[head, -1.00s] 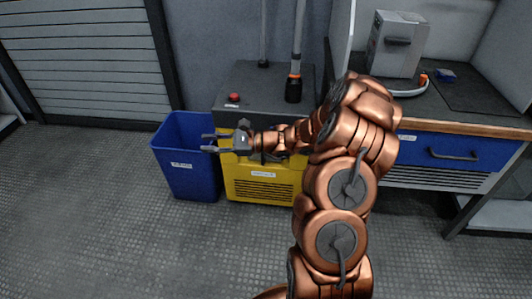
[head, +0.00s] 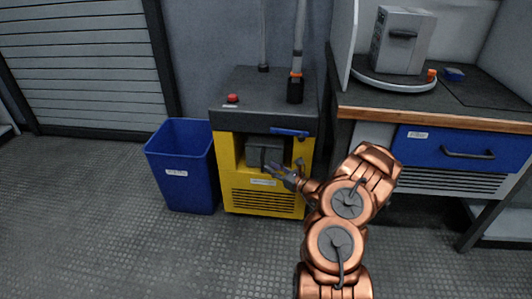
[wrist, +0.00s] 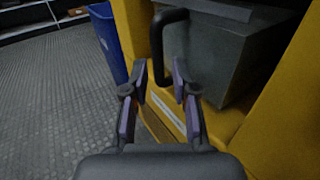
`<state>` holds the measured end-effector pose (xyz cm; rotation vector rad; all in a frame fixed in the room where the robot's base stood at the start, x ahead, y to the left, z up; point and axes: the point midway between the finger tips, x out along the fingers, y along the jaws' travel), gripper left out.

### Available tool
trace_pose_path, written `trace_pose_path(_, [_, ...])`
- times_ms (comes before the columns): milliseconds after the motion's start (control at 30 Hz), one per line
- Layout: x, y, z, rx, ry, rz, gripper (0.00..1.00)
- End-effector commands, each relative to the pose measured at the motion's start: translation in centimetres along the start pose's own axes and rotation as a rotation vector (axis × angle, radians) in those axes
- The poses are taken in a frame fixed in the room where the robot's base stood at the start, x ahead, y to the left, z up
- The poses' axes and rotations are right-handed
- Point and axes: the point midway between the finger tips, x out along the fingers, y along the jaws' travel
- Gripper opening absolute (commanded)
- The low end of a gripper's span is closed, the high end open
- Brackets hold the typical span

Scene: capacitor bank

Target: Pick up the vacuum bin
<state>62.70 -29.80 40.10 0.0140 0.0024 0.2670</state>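The vacuum bin is a grey box (head: 258,152) set in the opening of the yellow vacuum unit (head: 228,190). In the wrist view the bin (wrist: 228,55) fills the upper right, with a dark loop handle (wrist: 156,45) on its front. My gripper (head: 270,170) is in front of the bin, at its lower part. In the wrist view my gripper (wrist: 160,75) is open, with its two fingers apart and nothing held. The handle shows just beyond and between the fingertips; I cannot tell whether they touch it.
A blue waste bin (head: 185,185) stands left of the yellow unit. A blue lever (head: 289,132) and a red button (head: 232,99) are on the unit. A workbench with a blue drawer (head: 455,151) is at the right. The floor at left is clear.

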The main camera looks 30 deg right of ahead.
Motion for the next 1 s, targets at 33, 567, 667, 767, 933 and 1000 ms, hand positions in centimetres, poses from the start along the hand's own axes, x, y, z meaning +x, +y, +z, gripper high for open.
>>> trace_pose_path(33, [0.4,0.1,-0.1,-0.001,0.0,0.002,0.28])
trace_pose_path(567, [5.4,0.2,0.4,-0.002,0.001,0.001,0.28])
trace_pose_path(667, [5.5,0.2,0.5,-0.001,0.0,0.0,0.28])
trace_pose_path(767, [5.5,0.2,0.5,0.0,0.0,0.0,0.28])
trace_pose_path(933, [5.5,0.2,0.6,-0.001,0.0,0.0,0.16])
trace_pose_path(1000, [5.5,0.2,0.5,-0.001,0.0,0.0,0.09])
